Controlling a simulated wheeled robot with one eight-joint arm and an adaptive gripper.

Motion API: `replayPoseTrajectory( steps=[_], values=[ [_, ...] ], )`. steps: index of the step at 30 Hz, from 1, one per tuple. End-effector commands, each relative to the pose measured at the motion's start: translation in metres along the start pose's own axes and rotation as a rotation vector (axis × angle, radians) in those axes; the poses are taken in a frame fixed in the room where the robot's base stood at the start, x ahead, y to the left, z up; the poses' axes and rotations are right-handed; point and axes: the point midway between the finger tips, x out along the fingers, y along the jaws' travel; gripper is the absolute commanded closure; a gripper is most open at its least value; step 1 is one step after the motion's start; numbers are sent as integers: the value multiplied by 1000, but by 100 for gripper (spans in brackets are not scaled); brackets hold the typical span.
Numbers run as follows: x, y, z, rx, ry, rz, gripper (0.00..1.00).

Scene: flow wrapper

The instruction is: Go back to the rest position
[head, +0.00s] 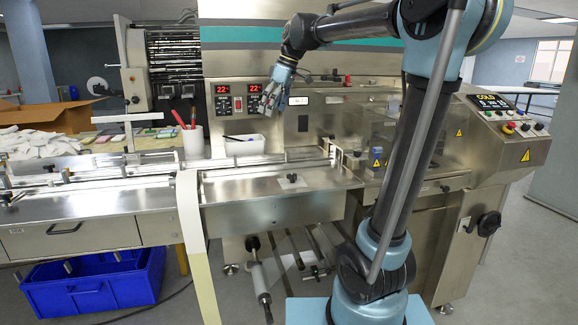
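My gripper (268,106) hangs at the end of my raised arm, in front of the upper face of the flow wrapper (345,112). It points down and a little left, and overlaps the panel just right of the two red displays. It is small in this view, and I cannot tell whether its fingers are apart or together. No object shows in it. The arm rises at the right and bends over to the left at the top.
A control box (508,125) stands at the right. A blue crate (95,285) sits on the floor.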

Motion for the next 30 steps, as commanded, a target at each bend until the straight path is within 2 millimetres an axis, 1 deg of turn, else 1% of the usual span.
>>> replayPoseTrajectory(
  steps=[1, 2, 5, 9, 14, 18, 23, 24, 26, 30],
  values=[
    [2, -4, 13, 28, -6, 8, 6],
    [3, -5, 21, 49, -9, 14, 6],
    [10, -14, 53, 134, -23, 35, 6],
    [24, -31, 107, 276, -45, 74, 6],
    [44, -53, 166, 440, -67, 121, 6],
    [67, -75, 216, 582, -82, 162, 6],
    [97, -101, 270, 745, -96, 212, 6],
    [105, -108, 284, 784, -99, 225, 6],
    [118, -118, 303, 845, -103, 245, 6],
    [150, -142, 347, 983, -110, 291, 6]
  ],
)
